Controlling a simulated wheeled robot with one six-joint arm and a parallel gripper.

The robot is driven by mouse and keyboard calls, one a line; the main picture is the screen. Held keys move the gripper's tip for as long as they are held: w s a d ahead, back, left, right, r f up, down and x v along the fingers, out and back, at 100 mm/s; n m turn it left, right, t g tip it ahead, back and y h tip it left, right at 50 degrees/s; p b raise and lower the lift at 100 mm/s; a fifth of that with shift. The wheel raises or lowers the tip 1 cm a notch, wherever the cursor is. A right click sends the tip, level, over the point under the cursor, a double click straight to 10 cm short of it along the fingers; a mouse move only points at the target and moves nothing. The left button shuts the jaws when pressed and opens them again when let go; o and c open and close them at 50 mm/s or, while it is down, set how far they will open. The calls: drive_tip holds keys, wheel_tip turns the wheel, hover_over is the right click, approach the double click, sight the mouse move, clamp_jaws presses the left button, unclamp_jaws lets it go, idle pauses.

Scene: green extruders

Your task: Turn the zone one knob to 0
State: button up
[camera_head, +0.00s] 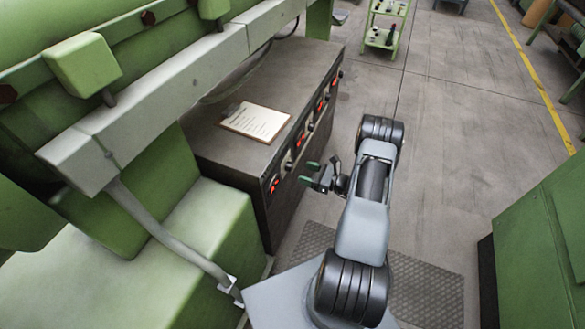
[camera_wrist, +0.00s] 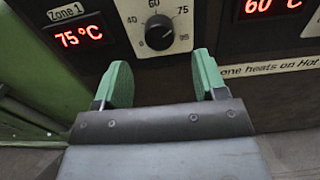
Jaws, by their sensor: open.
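The zone one knob (camera_wrist: 159,32) is black and round on a pale dial plate marked 40, 60, 75 and 95. It sits near the top middle of the wrist view. Its pointer direction is hard to make out. The "Zone 1" display (camera_wrist: 80,35) left of it reads 75 °C in red. My gripper (camera_wrist: 162,72) has two green fingers, open and empty, spread below the knob and apart from it. In the head view my gripper (camera_head: 314,176) is in front of the near end of the control cabinet (camera_head: 210,150), facing its panel.
A second display (camera_wrist: 270,8) reading 60 °C is right of the knob, with a label strip (camera_wrist: 272,68) below. A clipboard (camera_head: 255,121) lies on the cabinet. Green machinery (camera_head: 160,245) stands left of the arm, another green cabinet (camera_head: 545,240) right.

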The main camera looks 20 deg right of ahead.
sight(292, 168)
drive_tip(key=x, duration=0.6)
drive_tip(key=shift+w+a, duration=0.1)
drive_tip(key=shift+a, duration=0.1)
drive_tip(key=shift+c, duration=0.5)
drive_tip(key=c, duration=0.8)
drive_tip(key=shift+n, duration=0.3)
